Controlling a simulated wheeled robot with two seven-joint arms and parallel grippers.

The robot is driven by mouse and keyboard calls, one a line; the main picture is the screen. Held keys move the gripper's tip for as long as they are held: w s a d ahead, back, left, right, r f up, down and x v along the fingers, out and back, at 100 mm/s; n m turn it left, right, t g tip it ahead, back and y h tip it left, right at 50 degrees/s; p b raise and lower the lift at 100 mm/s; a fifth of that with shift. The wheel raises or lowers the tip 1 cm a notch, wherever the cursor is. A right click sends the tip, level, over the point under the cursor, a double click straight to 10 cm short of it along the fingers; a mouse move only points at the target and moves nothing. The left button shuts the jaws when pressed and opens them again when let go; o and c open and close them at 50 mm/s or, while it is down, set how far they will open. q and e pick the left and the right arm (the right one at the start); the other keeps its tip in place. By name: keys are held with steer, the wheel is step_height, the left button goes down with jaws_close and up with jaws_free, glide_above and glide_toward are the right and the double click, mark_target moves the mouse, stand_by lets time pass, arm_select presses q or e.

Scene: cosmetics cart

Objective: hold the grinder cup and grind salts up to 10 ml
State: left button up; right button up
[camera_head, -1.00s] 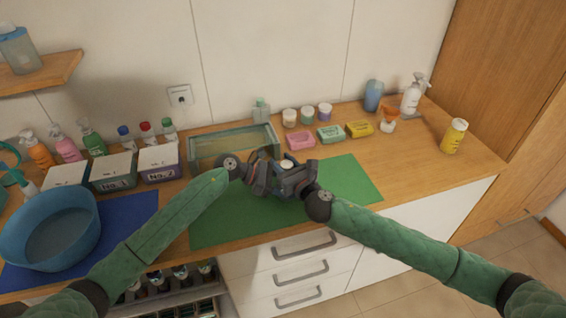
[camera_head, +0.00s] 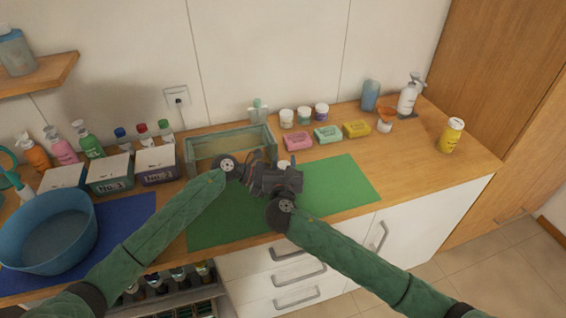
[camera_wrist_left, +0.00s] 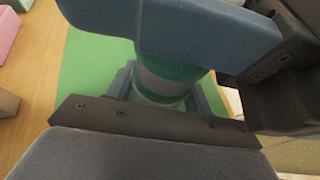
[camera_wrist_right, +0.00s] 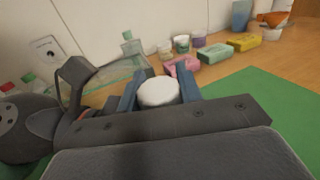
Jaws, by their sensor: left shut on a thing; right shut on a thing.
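The grinder cup (camera_wrist_left: 165,82) is a translucent green cylinder, upright above the green mat (camera_head: 330,188). Its white round top (camera_wrist_right: 157,91) shows between the blue fingers of my right gripper (camera_wrist_right: 158,88). In the head view only the white top (camera_head: 284,165) shows; the grippers hide the rest. My left gripper (camera_wrist_left: 163,95) is shut around the green body. My right gripper (camera_head: 284,174) is shut on the upper part, above the left one, and partly covers the cup in the left wrist view. Salt inside and any volume marks cannot be made out.
A glass-sided tray (camera_head: 205,152) stands behind the grippers. Pink soap (camera_head: 298,141), green soap (camera_head: 328,134) and yellow soap (camera_head: 356,129) lie at the back. A blue basin (camera_head: 45,235) and labelled boxes (camera_head: 110,175) are at left. The mat's right side is clear.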

steer(key=shift+d+m+h, duration=0.1)
steer(key=shift+m+h, duration=0.2)
steer(key=shift+h, duration=0.2)
steer(key=o, duration=1)
steer(key=shift+s, duration=0.1)
steer(key=s+a, duration=0.1)
steer(key=s, duration=1)
steer(key=shift+s, duration=0.35)
steer(key=shift+a, duration=0.1)
